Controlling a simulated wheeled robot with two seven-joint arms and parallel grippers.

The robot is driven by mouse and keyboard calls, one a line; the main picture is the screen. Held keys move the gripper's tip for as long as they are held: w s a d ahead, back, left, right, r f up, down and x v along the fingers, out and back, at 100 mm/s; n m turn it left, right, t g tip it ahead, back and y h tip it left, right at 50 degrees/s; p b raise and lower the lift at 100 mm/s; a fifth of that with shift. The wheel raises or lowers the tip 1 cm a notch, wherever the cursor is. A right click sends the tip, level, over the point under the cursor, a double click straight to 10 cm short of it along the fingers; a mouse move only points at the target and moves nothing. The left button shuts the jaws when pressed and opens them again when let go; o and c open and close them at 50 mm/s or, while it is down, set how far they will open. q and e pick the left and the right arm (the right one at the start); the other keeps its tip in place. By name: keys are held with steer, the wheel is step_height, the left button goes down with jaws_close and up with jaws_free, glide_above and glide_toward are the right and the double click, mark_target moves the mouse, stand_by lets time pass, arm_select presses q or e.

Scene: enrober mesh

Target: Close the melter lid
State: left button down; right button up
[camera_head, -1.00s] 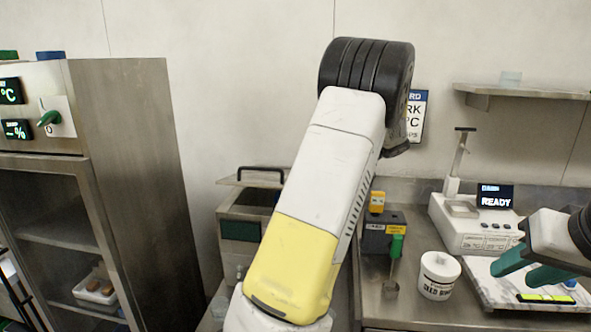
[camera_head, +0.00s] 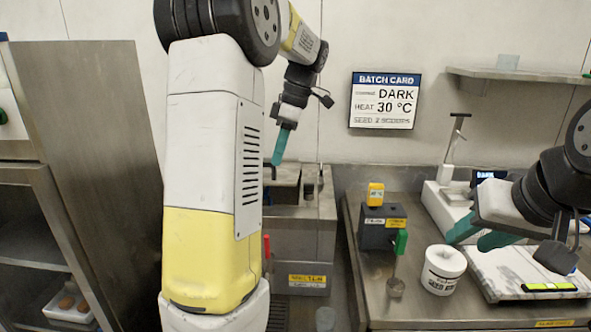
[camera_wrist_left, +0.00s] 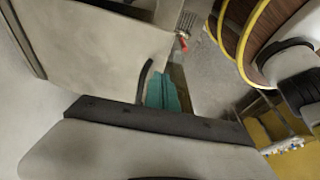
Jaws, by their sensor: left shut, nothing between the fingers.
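The steel melter (camera_head: 305,235) stands left of the worktop in the head view, partly hidden by my left arm. A dark opening shows at its top, and a pale edge, seemingly the lid (camera_head: 285,173), is behind it. The lid's exact angle is hard to tell. My left gripper (camera_head: 281,146) points down above the melter, its teal fingers shut and empty. In the left wrist view the fingers (camera_wrist_left: 164,94) are beside a dark curved handle (camera_wrist_left: 144,82) on a pale panel; contact is unclear. My right gripper (camera_head: 480,234) is open above the white scale area.
A red-handled valve (camera_head: 267,247) is on the melter's front. The worktop holds a dark box (camera_head: 382,228), a green-handled tool (camera_head: 400,245), a white tub (camera_head: 442,270) and a marble slab (camera_head: 515,268). A steel cabinet (camera_head: 95,130) stands at the left.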

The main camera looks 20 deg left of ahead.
mark_target(275, 183)
arm_select(q)
steer(key=shift+s+d+f, duration=0.1)
steer(key=shift+s+f, duration=0.15)
steer(key=shift+f, duration=0.75)
steer(key=shift+s+d+f, duration=0.1)
steer(key=shift+s+f, duration=0.1)
steer(key=shift+f, duration=0.75)
steer(key=shift+f, duration=0.1)
